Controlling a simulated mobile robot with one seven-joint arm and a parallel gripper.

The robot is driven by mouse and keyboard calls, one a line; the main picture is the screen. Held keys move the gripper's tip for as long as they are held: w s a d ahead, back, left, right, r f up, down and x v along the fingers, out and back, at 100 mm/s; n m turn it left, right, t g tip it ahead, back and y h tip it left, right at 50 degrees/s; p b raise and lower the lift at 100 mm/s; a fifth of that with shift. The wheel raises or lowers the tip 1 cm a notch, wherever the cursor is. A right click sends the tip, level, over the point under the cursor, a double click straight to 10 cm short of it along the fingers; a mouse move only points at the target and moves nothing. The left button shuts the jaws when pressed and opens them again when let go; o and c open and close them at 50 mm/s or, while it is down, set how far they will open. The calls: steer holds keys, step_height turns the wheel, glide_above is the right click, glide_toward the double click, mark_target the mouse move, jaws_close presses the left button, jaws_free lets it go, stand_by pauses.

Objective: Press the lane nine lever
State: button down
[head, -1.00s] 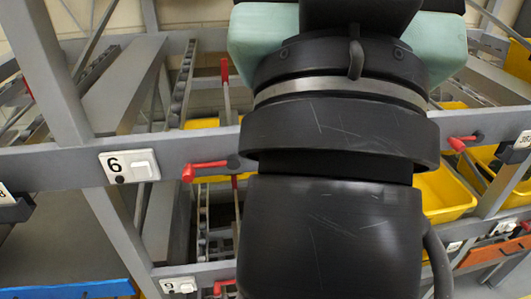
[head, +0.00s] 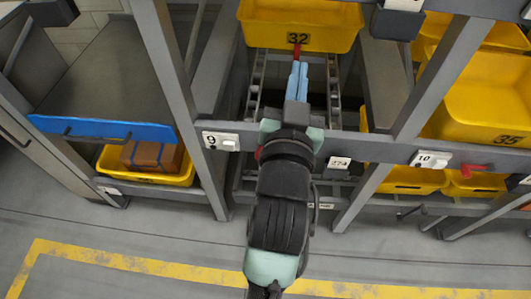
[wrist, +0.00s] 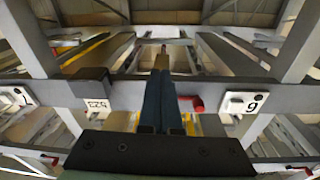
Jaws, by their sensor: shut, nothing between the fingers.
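The lane nine plate (head: 220,140) is a white label marked 9 on the grey crossbeam, left of my arm in the head view. A small red part, seemingly the lane nine lever (head: 258,153), shows just right of it, mostly hidden by my arm. In the wrist view a red lever (wrist: 190,103) lies just right of my fingers, beside a white number plate (wrist: 247,103). My gripper (head: 299,66) has its blue fingers together and empty. They reach past the crossbeam, over the lane's roller rails. The fingers also show in the wrist view (wrist: 160,80), apart from the lever.
A yellow tray marked 32 (head: 298,20) sits beyond my fingertips, with a red part below it. Plate 10 (head: 430,159) and its red lever (head: 484,170) are to the right. Grey posts flank the lane. A blue-edged shelf (head: 100,128) is at left.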

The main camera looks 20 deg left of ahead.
steer(key=s+a+f+g+b, duration=0.2)
steer(key=s+f, duration=0.1)
steer(key=f, duration=0.9)
steer(key=s+a+f+g+b, duration=0.2)
steer(key=s+f, duration=0.1)
steer(key=f, duration=0.9)
steer(key=shift+f+b, duration=0.3)
steer(key=shift+w, duration=0.1)
steer(key=b, duration=0.2)
glide_above(260, 156)
steer(key=s+d, duration=0.2)
step_height(260, 156, down, 2)
steer(key=f, duration=0.2)
steer(key=a+f, duration=0.1)
steer(key=shift+w+f+b, duration=0.25)
steer(key=shift+w+b, duration=0.05)
steer(key=shift+w, duration=0.1)
steer(key=shift+a+f, duration=0.15)
steer(key=shift+f, duration=0.25)
steer(key=shift+f, duration=0.1)
